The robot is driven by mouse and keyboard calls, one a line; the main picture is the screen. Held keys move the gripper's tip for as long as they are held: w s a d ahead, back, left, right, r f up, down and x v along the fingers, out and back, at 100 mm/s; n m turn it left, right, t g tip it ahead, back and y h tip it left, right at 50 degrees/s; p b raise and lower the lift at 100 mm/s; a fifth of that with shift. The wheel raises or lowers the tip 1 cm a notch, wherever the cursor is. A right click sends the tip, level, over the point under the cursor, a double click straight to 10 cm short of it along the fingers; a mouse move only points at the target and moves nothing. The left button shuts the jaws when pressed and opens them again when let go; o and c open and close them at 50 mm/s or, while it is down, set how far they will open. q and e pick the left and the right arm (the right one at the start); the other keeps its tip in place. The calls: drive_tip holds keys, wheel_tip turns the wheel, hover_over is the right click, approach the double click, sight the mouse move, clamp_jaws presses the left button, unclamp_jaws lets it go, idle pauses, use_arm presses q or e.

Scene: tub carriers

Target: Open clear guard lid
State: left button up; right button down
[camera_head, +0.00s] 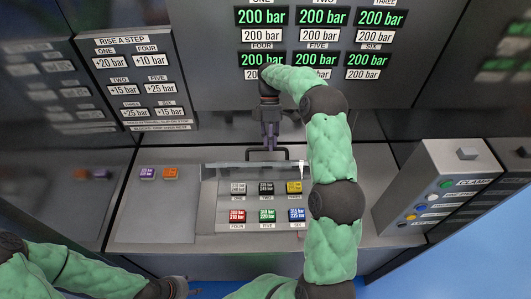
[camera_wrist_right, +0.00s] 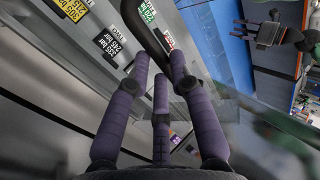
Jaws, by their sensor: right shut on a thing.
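The clear guard lid (camera_head: 245,168) is at the back of the button panel in the head view. Its see-through sheet is hard to make out, and I cannot tell its exact tilt. Its black handle (camera_head: 255,155) stands at the back of the panel. My right gripper (camera_head: 269,146) reaches down from above, shut on the handle. In the right wrist view the purple fingers (camera_wrist_right: 163,75) close around the dark handle bar (camera_wrist_right: 143,30). My left gripper (camera_head: 180,288) is only partly in view at the bottom edge, away from the lid, and its jaws are unclear.
The panel has coloured buttons, among them a yellow (camera_head: 294,187), a red (camera_head: 237,215) and a blue one (camera_head: 297,214). Two small orange and purple buttons (camera_head: 169,172) sit to the left. A grey control box (camera_head: 440,185) stands at the right. Pressure displays (camera_head: 317,60) face me behind.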

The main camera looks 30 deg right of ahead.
drive_tip(key=shift+w+d+f+p, duration=0.15)
drive_tip(key=shift+w+d+p, duration=0.1)
drive_tip(key=shift+w+d, duration=0.35)
drive_tip(key=shift+w+d+f+p, duration=0.1)
drive_tip(key=shift+w+d+p, duration=0.15)
drive_tip(key=shift+w, duration=0.55)
drive_tip(key=c, duration=1.2)
unclamp_jaws()
drive_tip(key=shift+d+f, duration=0.1)
drive_tip(key=shift+c, duration=0.2)
drive_tip(key=shift+o, duration=0.7)
drive_tip(key=shift+w+d+f, duration=0.15)
drive_tip(key=shift+w+d, duration=0.15)
drive_tip(key=shift+w, duration=0.25)
drive_tip(key=v, duration=0.7)
drive_tip(key=shift+r, duration=0.55)
